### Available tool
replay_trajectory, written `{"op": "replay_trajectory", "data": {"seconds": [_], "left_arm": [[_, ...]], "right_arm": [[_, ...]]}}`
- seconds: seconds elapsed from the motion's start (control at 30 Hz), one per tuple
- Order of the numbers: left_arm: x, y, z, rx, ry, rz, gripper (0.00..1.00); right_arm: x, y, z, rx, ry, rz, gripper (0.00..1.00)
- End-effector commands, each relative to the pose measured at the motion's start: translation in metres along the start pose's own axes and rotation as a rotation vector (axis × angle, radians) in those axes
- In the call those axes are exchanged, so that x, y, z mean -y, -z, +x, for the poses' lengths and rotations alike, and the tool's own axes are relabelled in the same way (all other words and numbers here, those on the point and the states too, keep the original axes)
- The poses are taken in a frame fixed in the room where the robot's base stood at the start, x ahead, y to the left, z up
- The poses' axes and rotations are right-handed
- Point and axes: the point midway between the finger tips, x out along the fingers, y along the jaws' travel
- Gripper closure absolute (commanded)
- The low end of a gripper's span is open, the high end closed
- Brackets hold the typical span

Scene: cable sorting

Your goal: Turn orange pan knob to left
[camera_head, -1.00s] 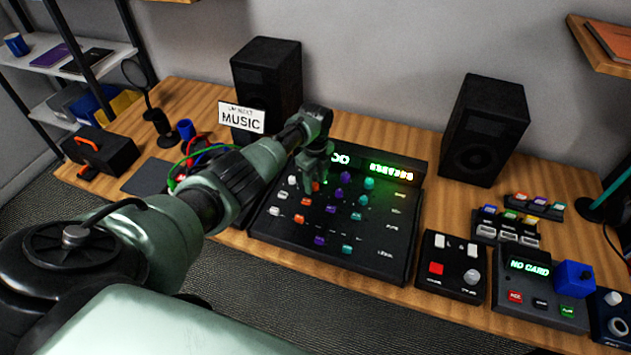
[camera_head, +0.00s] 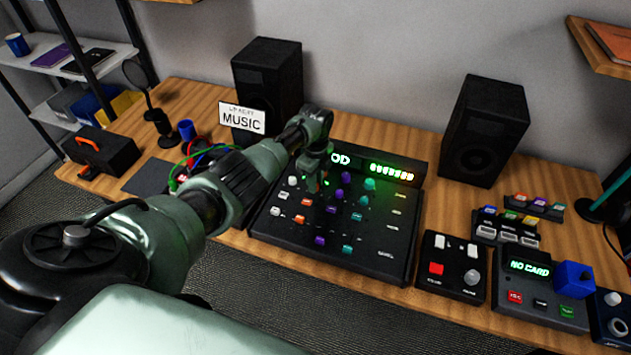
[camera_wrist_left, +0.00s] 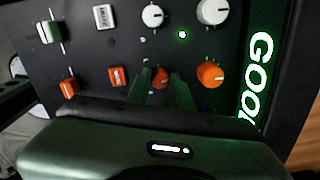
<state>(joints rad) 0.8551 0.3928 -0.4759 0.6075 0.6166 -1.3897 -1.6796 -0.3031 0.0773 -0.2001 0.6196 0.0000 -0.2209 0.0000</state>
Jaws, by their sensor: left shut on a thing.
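The black mixer (camera_head: 383,245) lies on the desk, with rows of white, orange, purple and teal controls. In the left wrist view, a small orange knob (camera_wrist_left: 160,77) sits between the fingertips of my left gripper (camera_wrist_left: 163,82), which is shut on it. A larger orange knob (camera_wrist_left: 210,73) is just to its right, apart from the fingers. An orange button (camera_wrist_left: 118,76) and an orange fader cap (camera_wrist_left: 69,87) are to its left. In the head view, my left gripper (camera_head: 313,182) reaches down onto the mixer's upper left part and hides the held knob. My right gripper is not in view.
A MUSIC sign (camera_head: 242,117) and two black speakers (camera_head: 267,85) (camera_head: 487,130) stand behind the mixer. A small control box (camera_head: 452,266) and a card reader (camera_head: 540,290) with a blue block are to its right.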

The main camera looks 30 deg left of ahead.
Motion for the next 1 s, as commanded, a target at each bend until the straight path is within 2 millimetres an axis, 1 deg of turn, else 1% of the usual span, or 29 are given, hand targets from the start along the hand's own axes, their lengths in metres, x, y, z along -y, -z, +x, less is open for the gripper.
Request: {"op": "replay_trajectory", "data": {"seconds": [0.4,1.0], "left_arm": [[0.0,0.001,-0.001,-0.001,0.0,-0.367,1.0],[0.001,0.0,-0.002,-0.002,0.0,-0.938,1.0]], "right_arm": [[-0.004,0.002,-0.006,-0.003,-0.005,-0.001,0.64],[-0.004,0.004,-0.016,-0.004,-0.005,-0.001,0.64]]}}
